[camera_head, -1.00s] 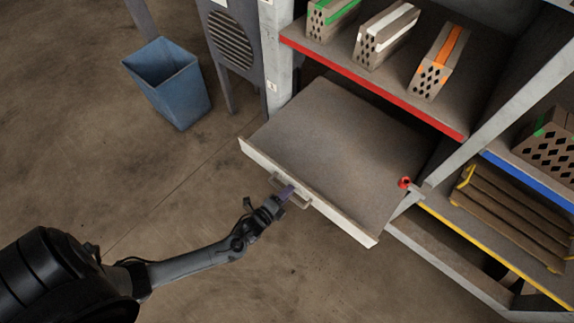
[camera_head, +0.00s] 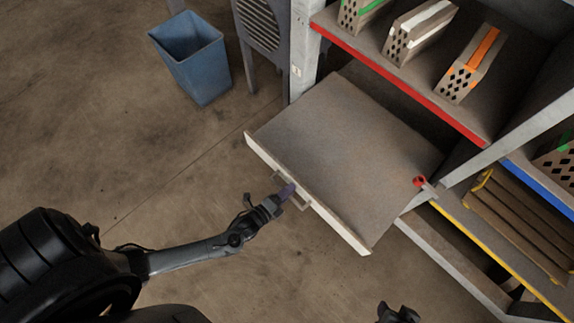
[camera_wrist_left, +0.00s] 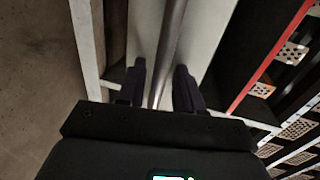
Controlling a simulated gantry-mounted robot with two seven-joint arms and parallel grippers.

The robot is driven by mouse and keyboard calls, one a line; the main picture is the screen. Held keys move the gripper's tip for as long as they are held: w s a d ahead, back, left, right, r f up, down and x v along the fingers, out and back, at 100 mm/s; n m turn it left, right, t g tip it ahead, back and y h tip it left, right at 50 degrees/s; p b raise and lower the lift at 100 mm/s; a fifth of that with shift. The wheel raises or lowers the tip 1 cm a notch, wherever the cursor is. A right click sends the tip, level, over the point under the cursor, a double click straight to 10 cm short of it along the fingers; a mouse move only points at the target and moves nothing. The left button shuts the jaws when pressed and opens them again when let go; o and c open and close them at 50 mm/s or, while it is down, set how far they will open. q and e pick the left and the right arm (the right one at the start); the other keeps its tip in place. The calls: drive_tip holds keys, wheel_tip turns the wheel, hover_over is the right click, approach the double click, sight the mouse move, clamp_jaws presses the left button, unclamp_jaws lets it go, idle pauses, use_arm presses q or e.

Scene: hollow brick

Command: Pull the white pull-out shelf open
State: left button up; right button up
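The white pull-out shelf (camera_head: 345,145) is drawn well out of the rack, with a pale front lip (camera_head: 325,215) and a grey top that is bare. Its handle (camera_head: 303,205) is on the front lip. My left gripper (camera_head: 285,192) is at the handle. My right gripper (camera_head: 398,314) shows only partly at the bottom edge, away from the shelf.
Hollow bricks with green, white and orange stripes (camera_head: 472,65) stand on the red-edged shelf (camera_head: 400,75) above. A red part (camera_head: 419,181) sits by the pull-out shelf's right side. A blue bin (camera_head: 195,60) stands back left. Floor before the shelf is clear.

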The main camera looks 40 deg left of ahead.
use_arm(q)
drive_tip(key=p+v, duration=0.3)
drive_tip(key=v, duration=0.7)
drive_tip(key=shift+s, duration=0.4)
drive_tip(key=shift+r, duration=0.15)
